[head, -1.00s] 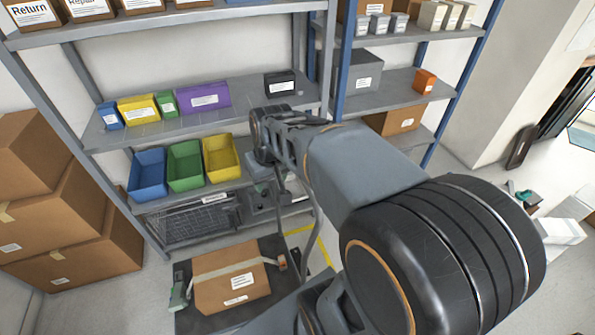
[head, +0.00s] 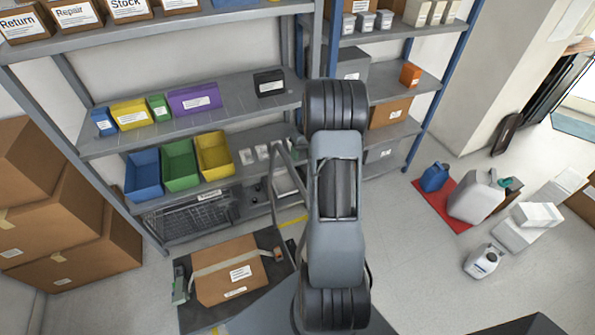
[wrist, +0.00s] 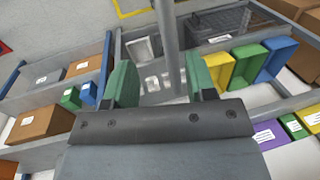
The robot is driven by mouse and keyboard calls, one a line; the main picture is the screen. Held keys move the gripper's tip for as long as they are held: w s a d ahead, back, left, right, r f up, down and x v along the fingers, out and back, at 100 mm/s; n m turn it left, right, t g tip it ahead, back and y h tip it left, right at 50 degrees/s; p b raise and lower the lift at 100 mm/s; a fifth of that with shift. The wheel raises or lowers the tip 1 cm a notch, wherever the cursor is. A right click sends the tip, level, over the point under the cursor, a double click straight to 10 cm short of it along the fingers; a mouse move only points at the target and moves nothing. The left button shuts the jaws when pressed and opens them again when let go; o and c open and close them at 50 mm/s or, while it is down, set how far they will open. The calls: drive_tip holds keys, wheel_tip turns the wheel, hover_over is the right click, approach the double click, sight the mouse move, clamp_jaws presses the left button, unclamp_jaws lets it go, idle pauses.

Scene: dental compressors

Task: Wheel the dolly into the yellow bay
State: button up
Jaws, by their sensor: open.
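The dolly (head: 205,318) is a low dark platform at the bottom left of the head view. It carries a taped cardboard box (head: 232,272), and a grey tubular handle (head: 271,195) rises at its right side. Yellow floor tape (head: 292,221) shows partly behind the handle. A yellow line (wrist: 132,12) also shows at the top of the wrist view; the rest of the bay is hidden. My gripper (wrist: 160,64) is open, with green fingers apart. A grey bar (wrist: 167,45) appears between them in the wrist view; I cannot tell whether it touches them. My arm hides the gripper in the head view.
Shelving (head: 125,140) with coloured bins stands behind the dolly. Stacked cartons (head: 75,240) stand at the left. A red mat (head: 450,212) with jugs and several white containers lies on the right floor. Floor between my arm and the mat is clear.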

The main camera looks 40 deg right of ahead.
wheel_tip(320, 180, down, 9)
drive_tip(key=a+p, duration=0.1)
drive_tip(key=shift+w+a, duration=0.25)
drive_tip(key=shift+a, duration=0.15)
drive_tip(key=shift+f, duration=0.1)
clamp_jaws()
drive_tip(key=shift+s, duration=0.1)
idle(0.4)
